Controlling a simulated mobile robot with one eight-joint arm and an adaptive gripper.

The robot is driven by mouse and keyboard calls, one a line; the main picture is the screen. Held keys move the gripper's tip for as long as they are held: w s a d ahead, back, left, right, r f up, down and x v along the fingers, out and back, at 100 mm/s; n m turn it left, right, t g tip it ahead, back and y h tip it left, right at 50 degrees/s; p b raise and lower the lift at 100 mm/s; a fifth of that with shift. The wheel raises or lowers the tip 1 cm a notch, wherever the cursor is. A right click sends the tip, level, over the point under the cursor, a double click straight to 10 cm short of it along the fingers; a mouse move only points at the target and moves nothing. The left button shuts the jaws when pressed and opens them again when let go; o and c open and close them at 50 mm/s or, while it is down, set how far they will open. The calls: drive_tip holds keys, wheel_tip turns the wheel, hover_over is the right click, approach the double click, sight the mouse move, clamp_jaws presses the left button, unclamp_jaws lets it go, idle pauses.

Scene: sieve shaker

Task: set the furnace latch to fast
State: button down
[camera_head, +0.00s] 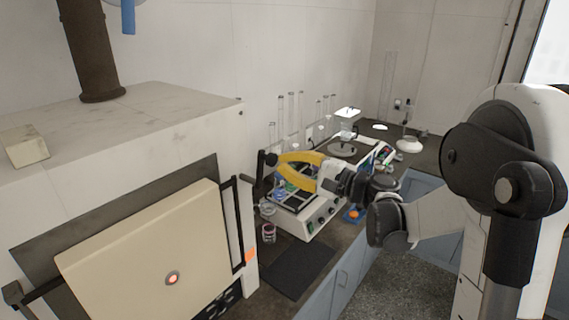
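The furnace (165,125) is a large cream box on the left. Its door (150,255) faces the room and appears closed, with a glowing red spot in its middle. A black upright bar (238,222) runs along the door's right side. A dark lever-like part with a knob (270,159) stands just right of the furnace and may be the latch; its setting cannot be read. My gripper (280,163), with yellow curved fingers, points left, its tips at or near this knob. I cannot tell whether they touch it or how far they are apart.
A white instrument with a rack (307,215) stands on the dark counter below my gripper. A small jar (269,233) and a black mat (298,268) are beside the furnace. Glassware and a balance-like device (346,130) stand farther back. Blue cabinets (348,275) front the counter.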

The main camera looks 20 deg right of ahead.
drive_tip(key=shift+a+r, duration=0.1)
drive_tip(key=a+n, duration=0.1)
drive_tip(key=n, duration=0.1)
drive_tip(key=s+a+r+n, duration=0.1)
drive_tip(key=n, duration=0.1)
drive_tip(key=shift+s+g, duration=0.3)
drive_tip(key=s+a+f+n+h+b, duration=0.1)
drive_tip(key=s+a+f+n+b, duration=0.2)
drive_tip(key=n, duration=0.9)
drive_tip(key=s+a+f, duration=0.1)
drive_tip(key=s+a, duration=0.1)
drive_tip(key=a, duration=0.1)
drive_tip(key=shift+a+n+h, duration=0.3)
drive_tip(key=shift+a+h, duration=0.05)
drive_tip(key=shift+h, duration=0.05)
drive_tip(key=shift+f, duration=0.15)
